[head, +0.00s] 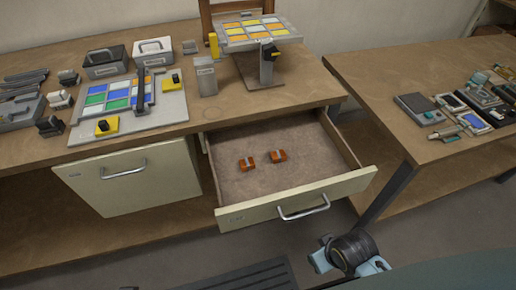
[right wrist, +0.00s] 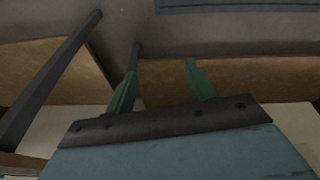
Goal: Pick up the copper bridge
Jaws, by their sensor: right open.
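Two small copper-orange pieces lie apart on the floor of the open drawer (head: 236,218) in the head view. One is the left copper piece (head: 247,164), the other the right copper piece (head: 277,156); each has a pale grey band. I cannot tell from their shape which is the copper bridge. My right gripper (right wrist: 160,70) shows in the right wrist view with its two green fingers spread and nothing between them. Part of my right arm shows in the head view at the lower right, in front of the drawer. My left gripper is not in view.
The workbench holds a board with coloured panes (head: 172,112) and a raised stand with yellow and blue panes (head: 247,34). A closed cabinet front (head: 130,185) is left of the drawer. The right table (head: 400,75) carries several devices. Most of the drawer floor is bare.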

